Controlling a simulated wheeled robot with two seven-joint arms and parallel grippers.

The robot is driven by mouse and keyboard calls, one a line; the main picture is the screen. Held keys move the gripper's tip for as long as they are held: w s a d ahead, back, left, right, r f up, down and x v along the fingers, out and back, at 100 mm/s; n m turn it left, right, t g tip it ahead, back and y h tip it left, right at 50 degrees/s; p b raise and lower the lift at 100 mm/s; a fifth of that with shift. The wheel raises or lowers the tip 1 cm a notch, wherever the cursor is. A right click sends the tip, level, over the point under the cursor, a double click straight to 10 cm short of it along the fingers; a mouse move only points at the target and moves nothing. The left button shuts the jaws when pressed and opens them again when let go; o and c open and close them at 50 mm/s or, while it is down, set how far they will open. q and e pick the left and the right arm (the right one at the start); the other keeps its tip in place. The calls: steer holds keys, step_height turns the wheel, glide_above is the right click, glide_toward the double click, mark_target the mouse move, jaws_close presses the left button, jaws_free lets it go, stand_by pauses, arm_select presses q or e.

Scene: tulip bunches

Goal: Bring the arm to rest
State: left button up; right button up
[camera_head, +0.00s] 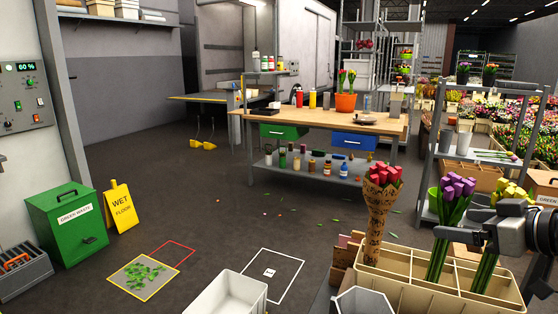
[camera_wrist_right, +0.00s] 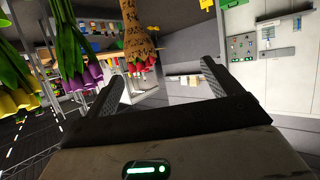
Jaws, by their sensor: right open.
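My right gripper (camera_head: 455,223) is at the right of the head view, above the divided beige crate (camera_head: 400,294). Its two fingers are apart, with nothing between them in the right wrist view (camera_wrist_right: 162,72). A red tulip bunch in brown patterned paper (camera_head: 377,215) stands upright in the crate's left part. A purple tulip bunch (camera_head: 447,215) stands bare in the middle, close to the gripper; I cannot tell whether they touch. A yellow tulip bunch (camera_head: 484,272) is partly hidden behind the gripper. My left gripper is not in view.
A white bin (camera_head: 226,295) and a grey container (camera_head: 362,302) stand left of the crate. A metal rack (camera_head: 431,150) is behind the gripper. A wooden workbench (camera_head: 320,118), a green waste bin (camera_head: 70,224) and a yellow wet-floor sign (camera_head: 119,207) stand farther off. The middle floor is mostly open.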

steer(key=s+a+f+m+g+h, duration=0.15)
steer(key=a+f, duration=0.25)
steer(key=f, duration=0.6)
steer(key=s+a+f, duration=0.3)
steer(key=a+f, duration=0.1)
steer(key=f, duration=0.7)
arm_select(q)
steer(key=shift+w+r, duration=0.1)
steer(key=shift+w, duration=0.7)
arm_select(e)
steer(key=s+a+f+m, duration=0.1)
steer(key=s+a+f, duration=0.3)
steer(key=s, duration=0.4)
steer(key=s+a+f+m+h, duration=0.1)
steer(key=s+a+f, duration=0.4)
steer(key=s+a, duration=0.2)
steer(key=shift+s+a+f, duration=0.15)
steer(key=shift+s+a, duration=0.15)
steer(key=shift+s, duration=0.15)
